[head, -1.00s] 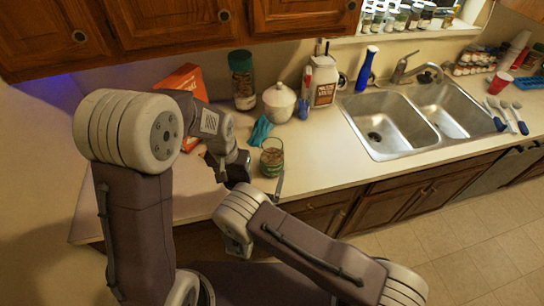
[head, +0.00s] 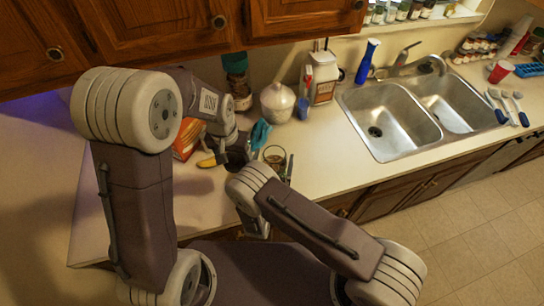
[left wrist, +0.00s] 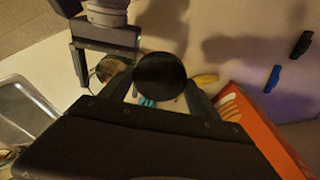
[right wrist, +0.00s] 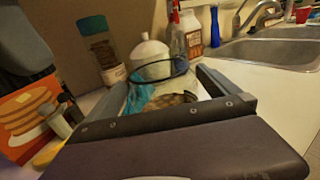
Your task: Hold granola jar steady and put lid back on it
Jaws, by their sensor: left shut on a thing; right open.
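The open glass granola jar (head: 275,156) stands on the counter, left of the sink. The right wrist view shows granola in the jar (right wrist: 172,98), between the spread fingers of my right gripper (right wrist: 160,90). That gripper is open around the jar; contact cannot be told. The left wrist view also shows the jar (left wrist: 106,70) beside my right gripper. My left gripper (left wrist: 160,92) is shut on the round black lid (left wrist: 161,80). In the head view the left gripper (head: 238,158) is just left of the jar, and the lid is hard to make out.
A teal cloth (head: 260,133), a white lidded pot (head: 277,101) and a tall brown jar (head: 237,82) stand behind. The counter before the sink (head: 390,120) is clear.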

